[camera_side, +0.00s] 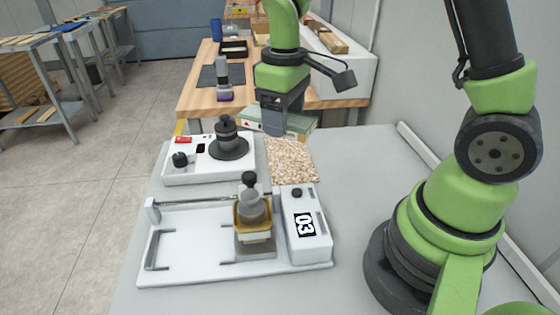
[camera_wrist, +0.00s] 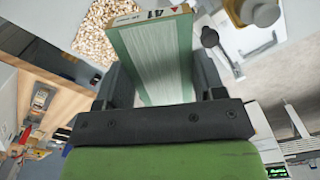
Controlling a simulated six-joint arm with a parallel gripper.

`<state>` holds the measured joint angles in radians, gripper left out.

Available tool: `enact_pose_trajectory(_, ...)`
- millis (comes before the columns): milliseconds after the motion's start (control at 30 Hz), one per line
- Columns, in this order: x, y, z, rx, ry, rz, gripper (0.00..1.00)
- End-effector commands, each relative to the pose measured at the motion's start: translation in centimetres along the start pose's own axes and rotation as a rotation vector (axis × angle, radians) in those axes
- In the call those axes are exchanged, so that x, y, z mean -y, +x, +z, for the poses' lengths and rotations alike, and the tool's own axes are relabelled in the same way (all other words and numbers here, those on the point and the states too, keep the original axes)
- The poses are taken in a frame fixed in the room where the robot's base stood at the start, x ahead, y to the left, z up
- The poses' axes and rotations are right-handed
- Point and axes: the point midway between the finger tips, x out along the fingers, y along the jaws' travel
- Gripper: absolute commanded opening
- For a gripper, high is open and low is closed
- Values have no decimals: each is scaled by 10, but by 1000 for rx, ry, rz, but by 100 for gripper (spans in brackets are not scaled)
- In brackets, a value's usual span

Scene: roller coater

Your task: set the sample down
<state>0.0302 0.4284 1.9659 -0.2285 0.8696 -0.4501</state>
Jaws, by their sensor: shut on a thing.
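The sample is a flat green board with a paler, streaked face (camera_wrist: 155,60) and a label reading 41 on its edge. In the wrist view it stands between the fingers of my gripper (camera_wrist: 163,88), which is shut on it. In the side view my gripper (camera_side: 283,118) points down with the sample (camera_side: 302,124) at its fingers, beyond the speckled tan panel (camera_side: 291,160). The panel also shows at the upper left of the wrist view (camera_wrist: 93,35). I cannot tell how high the sample is above the surface.
The white roller coater (camera_side: 190,270), marked 03, stands in front of the panel with a yellowish carriage (camera_side: 252,212) on it. A white device (camera_side: 185,172) with dark knobs stands left of the panel. A wooden bench (camera_side: 200,95) stands behind. The grey table's right part (camera_side: 355,170) is clear.

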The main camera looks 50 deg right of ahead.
Motion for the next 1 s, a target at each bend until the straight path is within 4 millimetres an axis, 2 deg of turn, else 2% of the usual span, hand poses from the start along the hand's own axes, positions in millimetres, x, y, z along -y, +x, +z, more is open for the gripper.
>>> enact_pose_trajectory(500,-68,29,-41,2,-1033,0,38)
enact_pose_trajectory(800,-112,51,-53,1,-1649,-2,38)
enact_pose_trajectory(1000,-134,63,-56,1,-1975,-1,38)
